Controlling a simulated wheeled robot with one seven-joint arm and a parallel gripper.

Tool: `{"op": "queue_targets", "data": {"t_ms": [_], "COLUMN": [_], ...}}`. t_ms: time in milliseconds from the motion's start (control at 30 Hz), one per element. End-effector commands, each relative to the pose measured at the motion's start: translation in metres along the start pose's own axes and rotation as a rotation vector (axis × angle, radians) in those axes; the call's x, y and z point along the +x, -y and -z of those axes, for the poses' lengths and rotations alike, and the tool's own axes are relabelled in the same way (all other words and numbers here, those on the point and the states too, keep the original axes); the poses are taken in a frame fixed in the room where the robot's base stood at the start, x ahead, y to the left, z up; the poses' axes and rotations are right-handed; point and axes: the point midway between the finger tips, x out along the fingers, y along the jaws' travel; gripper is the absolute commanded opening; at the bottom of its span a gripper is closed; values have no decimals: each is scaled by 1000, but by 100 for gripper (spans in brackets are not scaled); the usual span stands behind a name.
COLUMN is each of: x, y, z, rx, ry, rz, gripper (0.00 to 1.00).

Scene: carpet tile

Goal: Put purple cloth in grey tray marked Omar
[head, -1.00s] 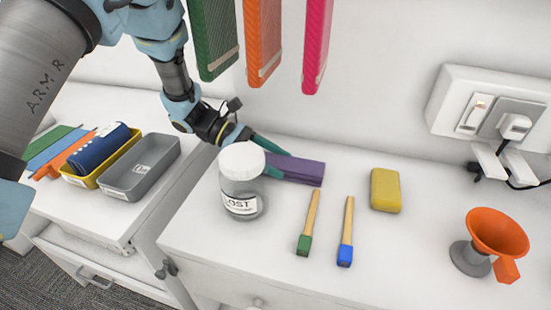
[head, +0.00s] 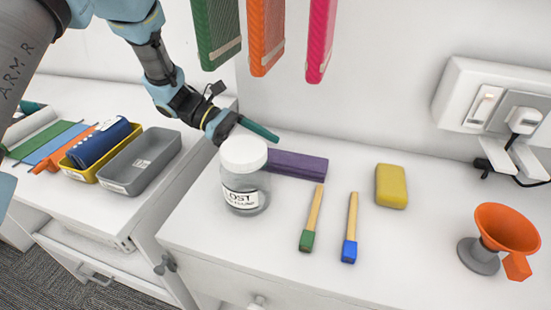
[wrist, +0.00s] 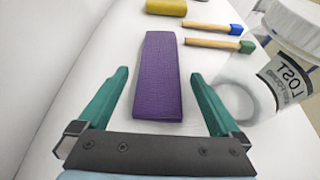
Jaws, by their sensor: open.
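The purple cloth (head: 296,164) lies folded in a long flat block on the white counter, behind and right of the jar; its left end is hidden by the jar. In the wrist view the cloth (wrist: 158,78) lies beyond and between my gripper's fingers. My gripper (head: 258,131) is open and empty, raised above the counter near the cloth's left end. Its two teal fingers (wrist: 158,88) stand apart on either side of the cloth's line. The grey tray (head: 142,163) is on the left counter, seemingly empty, with a white label too small to read.
A jar (head: 243,190) with a white lid, labelled LOST, stands by the cloth. Two brushes (head: 312,218), a yellow sponge (head: 391,186) and an orange funnel (head: 506,229) are to the right. A yellow tray (head: 84,172) holding a blue roll (head: 100,146) adjoins the grey tray. Cloths hang above.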

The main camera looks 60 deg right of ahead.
Motion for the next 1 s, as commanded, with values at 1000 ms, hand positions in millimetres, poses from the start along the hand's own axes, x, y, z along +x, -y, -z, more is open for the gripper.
{"op": "queue_targets", "data": {"t_ms": [1000], "x": [-156], "y": [64], "z": [39], "rx": [49], "ry": [-256], "rz": [-77], "gripper": [100]}}
